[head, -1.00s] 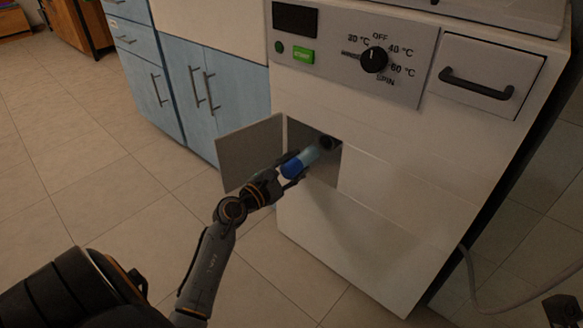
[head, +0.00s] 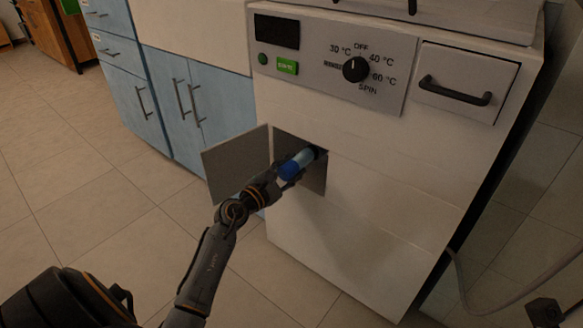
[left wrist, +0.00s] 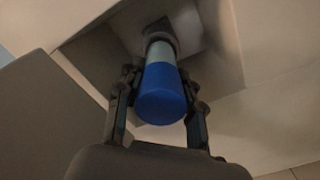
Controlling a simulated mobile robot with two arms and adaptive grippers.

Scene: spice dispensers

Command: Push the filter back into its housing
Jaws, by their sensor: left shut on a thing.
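The filter has a blue cap (head: 289,170) and a pale blue body (head: 303,157). It points into a square recess (head: 317,181) low on the front of the white washing machine (head: 400,190). In the left wrist view, the filter's pale body (left wrist: 160,50) meets a dark round housing (left wrist: 157,28), and its far end is hidden there. My left gripper (head: 287,175) is shut on the filter, with one finger on each side of the blue cap (left wrist: 163,98). My right gripper does not show.
The recess's grey flap (head: 236,165) stands open to the left, close to my left gripper. Blue cabinets (head: 190,110) stand to the left. A pale hose (head: 462,285) runs at the right. The tiled floor (head: 110,215) is clear at the left.

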